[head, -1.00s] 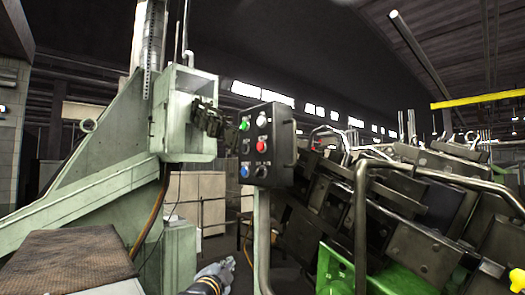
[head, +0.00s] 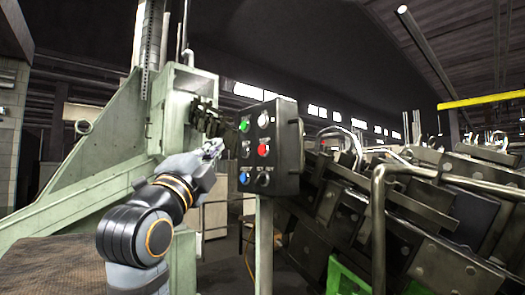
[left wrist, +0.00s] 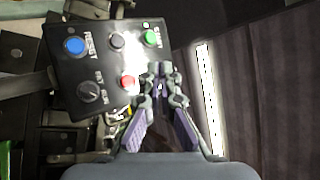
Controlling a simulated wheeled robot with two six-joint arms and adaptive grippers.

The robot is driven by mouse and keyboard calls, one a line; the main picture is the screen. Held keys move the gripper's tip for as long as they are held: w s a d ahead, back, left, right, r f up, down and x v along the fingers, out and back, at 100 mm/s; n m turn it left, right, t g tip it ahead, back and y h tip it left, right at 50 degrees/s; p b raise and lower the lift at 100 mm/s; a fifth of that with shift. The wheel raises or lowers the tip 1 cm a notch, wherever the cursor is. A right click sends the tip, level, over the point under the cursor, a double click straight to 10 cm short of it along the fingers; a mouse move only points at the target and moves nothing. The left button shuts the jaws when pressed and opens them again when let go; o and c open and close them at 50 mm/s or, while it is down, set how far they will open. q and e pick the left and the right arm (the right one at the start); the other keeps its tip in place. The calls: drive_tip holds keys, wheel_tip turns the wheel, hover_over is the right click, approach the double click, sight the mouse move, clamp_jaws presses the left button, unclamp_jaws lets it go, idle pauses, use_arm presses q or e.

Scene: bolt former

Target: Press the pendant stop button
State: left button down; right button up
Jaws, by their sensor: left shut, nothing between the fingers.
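The pendant (head: 287,150) is a dark box on a post, its button face turned left. It carries a red button (head: 263,150), a green button (head: 245,126), a blue button (head: 244,177), a pale one and dark controls. My left gripper (head: 218,146) is shut and empty, just left of the face at about the red button's height, apart from it in the head view. In the left wrist view the closed fingertips (left wrist: 161,72) overlap the panel's edge. The red button (left wrist: 128,82) shows just left of them, uncovered. My right gripper is not in view.
A pale green machine frame (head: 85,180) stands at the left, with its column behind my left arm. A metal rail (head: 379,225) and dark machine blocks (head: 430,220) crowd the right. The pendant's post (head: 264,245) runs down below the box.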

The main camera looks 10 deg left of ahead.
sight(263, 150)
use_arm(q)
drive_tip(key=w+d, duration=0.5)
drive_tip(key=w, duration=0.2)
drive_tip(key=shift+d+p, duration=0.25)
drive_tip(key=shift+p, duration=0.15)
idle(1.5)
drive_tip(key=shift+w+d, duration=0.25)
drive_tip(key=shift+w, duration=0.05)
drive_tip(key=shift+w+d, duration=0.25)
drive_tip(key=shift+w, duration=0.1)
idle(0.8)
drive_tip(key=shift+s, duration=0.1)
drive_tip(key=shift+s+a+b, duration=0.45)
drive_tip(key=shift+s+b, duration=0.05)
drive_tip(key=shift+s, duration=0.05)
